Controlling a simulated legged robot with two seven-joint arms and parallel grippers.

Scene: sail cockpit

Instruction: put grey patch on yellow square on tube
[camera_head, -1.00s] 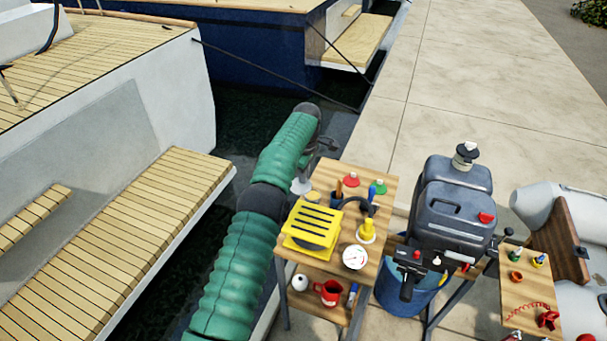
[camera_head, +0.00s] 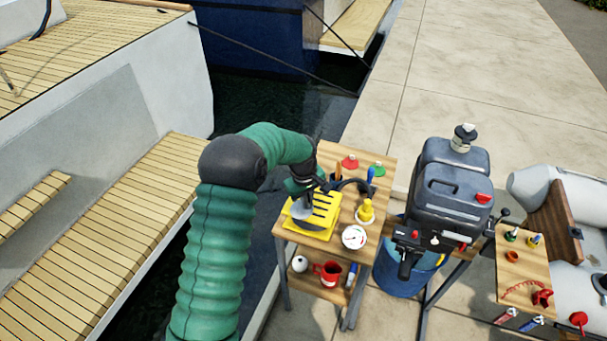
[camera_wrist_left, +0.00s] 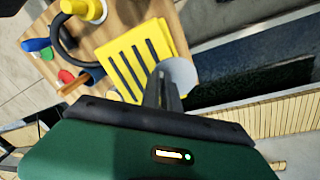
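The grey patch (camera_head: 303,214) is a light grey disc at the tips of my left gripper (camera_head: 312,196), above the front of a yellow slotted block (camera_head: 325,214) on the small wooden stand. In the left wrist view the patch (camera_wrist_left: 181,74) is at the fingertips of my left gripper (camera_wrist_left: 163,86), which look close together on it, beside the block's edge. The grey inflatable tube (camera_head: 536,181) is at the right. No yellow square shows on its visible part. My right gripper is out of view.
The stand (camera_head: 340,146) also holds a white gauge (camera_head: 354,237), a yellow conical piece (camera_head: 366,211) and small tools. A dark outboard motor (camera_head: 450,190) stands between it and the dinghy. A side board (camera_head: 522,267) carries small items. Open dock lies behind.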

